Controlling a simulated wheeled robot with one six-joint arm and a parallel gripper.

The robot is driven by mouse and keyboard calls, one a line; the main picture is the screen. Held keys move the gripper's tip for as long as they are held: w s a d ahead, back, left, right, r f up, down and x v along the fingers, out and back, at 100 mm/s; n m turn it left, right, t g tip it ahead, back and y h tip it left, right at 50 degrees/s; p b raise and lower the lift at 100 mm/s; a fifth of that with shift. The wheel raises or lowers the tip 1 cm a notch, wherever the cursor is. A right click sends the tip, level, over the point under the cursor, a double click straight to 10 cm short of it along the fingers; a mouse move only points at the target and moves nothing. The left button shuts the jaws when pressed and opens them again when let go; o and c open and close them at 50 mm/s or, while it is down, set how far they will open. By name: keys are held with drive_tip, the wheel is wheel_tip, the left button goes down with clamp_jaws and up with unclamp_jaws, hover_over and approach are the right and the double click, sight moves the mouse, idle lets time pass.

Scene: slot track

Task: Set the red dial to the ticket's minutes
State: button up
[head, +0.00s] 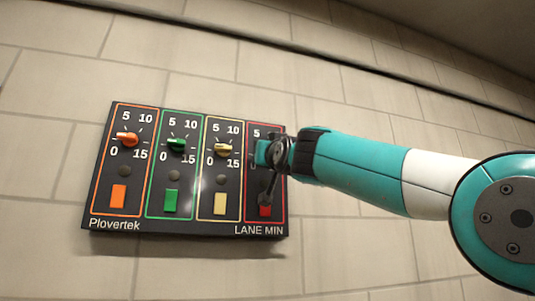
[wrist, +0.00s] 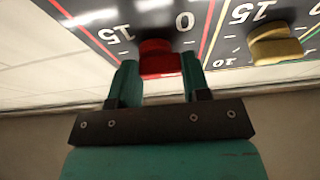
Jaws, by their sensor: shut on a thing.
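The red dial (wrist: 160,58) sits between the two teal fingers of my gripper (wrist: 160,75) in the wrist view, and the fingers are shut on it. Its scale shows 0 and 15 beside it; its pointer is hidden. In the head view my gripper (head: 262,152) covers the red dial at the right end of the dark panel (head: 190,228). The red button (head: 265,210) shows below it, partly behind my gripper. No ticket is visible in either view.
The orange dial (head: 127,139), green dial (head: 177,144) and yellow dial (head: 223,149) stand left of the red one. The yellow dial also shows close by in the wrist view (wrist: 275,45). The tiled wall (head: 350,250) around the panel is clear.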

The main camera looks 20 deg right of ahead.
drive_tip(key=shift+m, duration=0.4)
drive_tip(key=m+h, duration=0.2)
drive_tip(key=m, duration=0.2)
drive_tip(key=m+g+h, duration=0.1)
drive_tip(key=m+h, duration=0.1)
drive_tip(key=m, duration=0.2)
drive_tip(key=m+g+h, duration=0.1)
drive_tip(key=m, duration=0.2)
drive_tip(key=shift+a+r+m+h, duration=0.2)
drive_tip(key=shift+r+m+h, duration=0.05)
drive_tip(key=shift+m+h, duration=0.15)
drive_tip(key=shift+m, duration=0.3)
drive_tip(key=o, duration=0.9)
